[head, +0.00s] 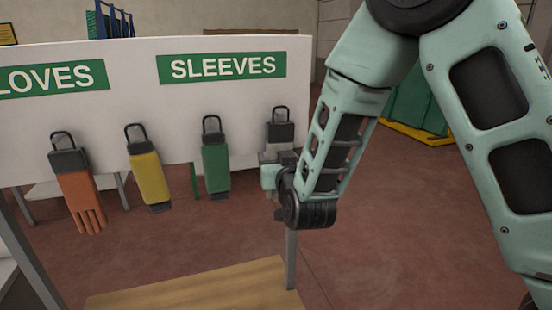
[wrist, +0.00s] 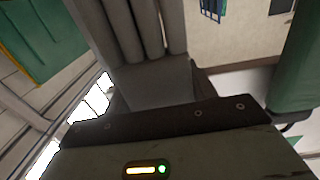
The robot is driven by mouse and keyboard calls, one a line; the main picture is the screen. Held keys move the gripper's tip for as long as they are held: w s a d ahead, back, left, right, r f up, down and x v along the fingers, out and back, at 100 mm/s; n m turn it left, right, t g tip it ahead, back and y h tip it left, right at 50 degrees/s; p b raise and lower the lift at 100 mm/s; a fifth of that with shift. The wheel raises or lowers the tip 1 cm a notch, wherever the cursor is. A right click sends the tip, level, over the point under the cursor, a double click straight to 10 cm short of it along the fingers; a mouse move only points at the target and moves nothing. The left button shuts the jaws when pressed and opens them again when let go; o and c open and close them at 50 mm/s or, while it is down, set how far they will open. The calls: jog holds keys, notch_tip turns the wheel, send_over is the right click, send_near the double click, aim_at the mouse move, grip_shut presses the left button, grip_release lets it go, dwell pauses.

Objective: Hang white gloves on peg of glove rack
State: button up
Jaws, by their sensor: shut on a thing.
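The white gloves show as a pale patch under a dark cuff with a black loop (head: 281,132) at the right end of the rack board. In the wrist view they are a grey-looking glove (wrist: 150,80) with several fingers pointing to the top of the picture. My gripper (head: 272,163) is shut on the gloves, below the cuff, and hides most of them in the head view. The glove rack (head: 235,115) is a white board with green signs reading "LOVES" and "SLEEVES". The loop lies against the board under the SLEEVES sign. I cannot tell whether it is around a peg.
An orange glove (head: 80,190), a yellow sleeve (head: 150,178) and a green sleeve (head: 216,165) hang in a row to the left. The green sleeve is close beside my gripper. A wooden tabletop (head: 200,288) is below in front. A green container (head: 412,100) stands behind my arm.

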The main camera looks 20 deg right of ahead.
jog(key=s+b, duration=0.2)
jog(key=s, duration=0.5)
dwell(0.6)
dwell(1.4)
